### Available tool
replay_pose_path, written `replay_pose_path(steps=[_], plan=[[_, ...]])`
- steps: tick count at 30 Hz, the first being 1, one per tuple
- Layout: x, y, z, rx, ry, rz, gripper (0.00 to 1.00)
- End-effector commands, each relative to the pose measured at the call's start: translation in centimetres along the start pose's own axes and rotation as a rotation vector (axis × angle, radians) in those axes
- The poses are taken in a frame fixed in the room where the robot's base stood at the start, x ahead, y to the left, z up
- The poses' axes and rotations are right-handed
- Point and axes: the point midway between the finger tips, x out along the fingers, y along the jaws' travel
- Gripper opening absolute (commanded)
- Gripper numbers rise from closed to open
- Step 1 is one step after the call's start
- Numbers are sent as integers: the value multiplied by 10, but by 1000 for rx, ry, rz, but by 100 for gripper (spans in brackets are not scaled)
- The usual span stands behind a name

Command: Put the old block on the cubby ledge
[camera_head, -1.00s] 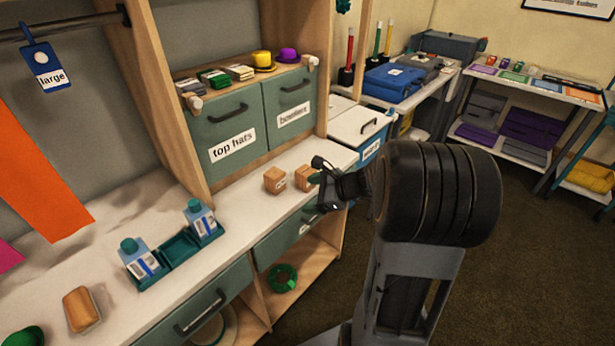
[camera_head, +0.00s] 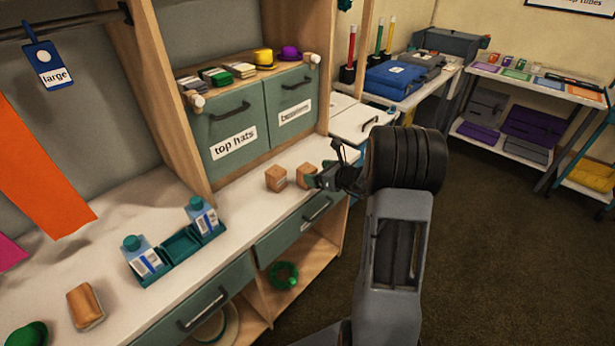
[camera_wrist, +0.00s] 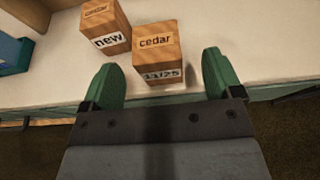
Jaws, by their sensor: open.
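Two wooden blocks stand side by side on the white counter. The left block (camera_head: 276,178) reads "cedar" on top and "new" on its front in the wrist view (camera_wrist: 107,30). The right block (camera_head: 304,171) reads "cedar" on top with a date-like label ending in "/25" on its front, in the wrist view (camera_wrist: 158,50); no word "old" shows. My gripper (camera_head: 318,179) is open at the right block, its green fingers on either side of that block's near end in the wrist view (camera_wrist: 160,72). A cubby ledge (camera_head: 222,98) runs above the "top hats" and "bowlers" doors.
The ledge holds folded stacks, a yellow hat (camera_head: 264,56) and a purple hat (camera_head: 290,54). A green tray (camera_head: 180,245) with two bottles sits left on the counter (camera_head: 130,205). A tan block-like item (camera_head: 84,305) lies nearer. An open shelf bay is below.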

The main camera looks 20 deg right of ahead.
Motion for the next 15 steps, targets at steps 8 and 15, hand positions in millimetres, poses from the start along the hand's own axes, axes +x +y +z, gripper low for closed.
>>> replay_pose_path(steps=[8,15], plan=[[34,4,3,0,1,3,85],[51,3,2,1,1,1,85]])
